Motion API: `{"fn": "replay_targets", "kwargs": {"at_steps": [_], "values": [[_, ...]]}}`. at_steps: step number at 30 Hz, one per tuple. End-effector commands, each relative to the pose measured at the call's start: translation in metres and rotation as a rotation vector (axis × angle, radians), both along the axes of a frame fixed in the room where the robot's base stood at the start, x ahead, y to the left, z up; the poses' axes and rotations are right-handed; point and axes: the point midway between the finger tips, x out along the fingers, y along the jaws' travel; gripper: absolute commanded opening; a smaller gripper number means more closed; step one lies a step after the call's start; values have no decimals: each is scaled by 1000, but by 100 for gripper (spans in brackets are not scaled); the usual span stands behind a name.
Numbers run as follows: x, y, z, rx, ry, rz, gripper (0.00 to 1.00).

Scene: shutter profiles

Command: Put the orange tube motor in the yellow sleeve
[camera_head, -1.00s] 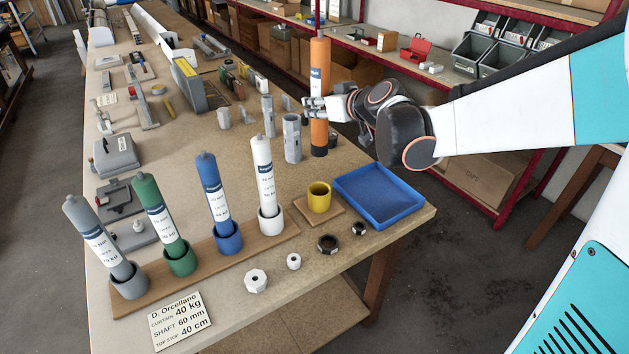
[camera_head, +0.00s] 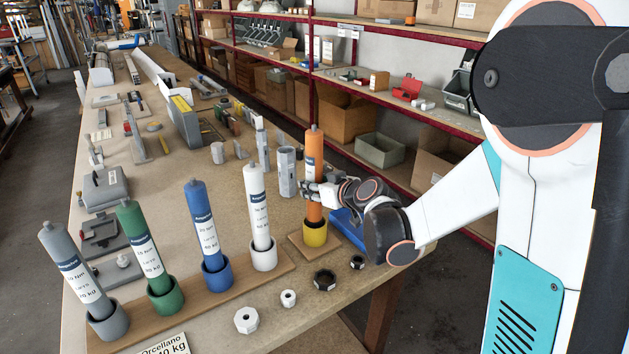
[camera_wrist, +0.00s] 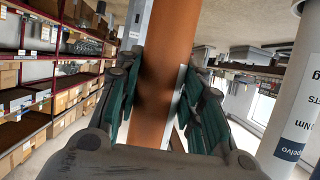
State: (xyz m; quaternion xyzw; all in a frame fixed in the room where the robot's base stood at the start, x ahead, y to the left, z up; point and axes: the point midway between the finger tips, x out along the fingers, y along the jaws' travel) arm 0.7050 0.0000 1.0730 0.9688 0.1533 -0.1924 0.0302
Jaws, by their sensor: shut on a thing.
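The orange tube motor (camera_head: 314,160) stands upright, its lower end inside the mouth of the yellow sleeve (camera_head: 315,238); how deep it sits I cannot tell. My gripper (camera_head: 313,191) is shut around the tube below its middle, a little above the sleeve. In the wrist view the orange tube (camera_wrist: 165,75) runs between my two fingers (camera_wrist: 160,110) with their green pads. The sleeve stands on a small wooden base (camera_head: 301,242), and it does not show in the wrist view.
Grey, green, blue and white tubes stand in matching sleeves on a wooden board (camera_head: 190,300) at left. A blue tray (camera_head: 347,228) is partly hidden behind my arm. Black nuts (camera_head: 324,279) and white nuts (camera_head: 246,320) lie in front.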

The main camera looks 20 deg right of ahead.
Motion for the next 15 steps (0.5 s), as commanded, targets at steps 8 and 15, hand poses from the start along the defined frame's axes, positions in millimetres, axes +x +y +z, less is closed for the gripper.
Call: {"fn": "replay_targets", "kwargs": {"at_steps": [8, 15], "values": [[1, 0, -24, 1, -1, -1, 0], [0, 0, -43, 1, -2, -1, 0]]}}
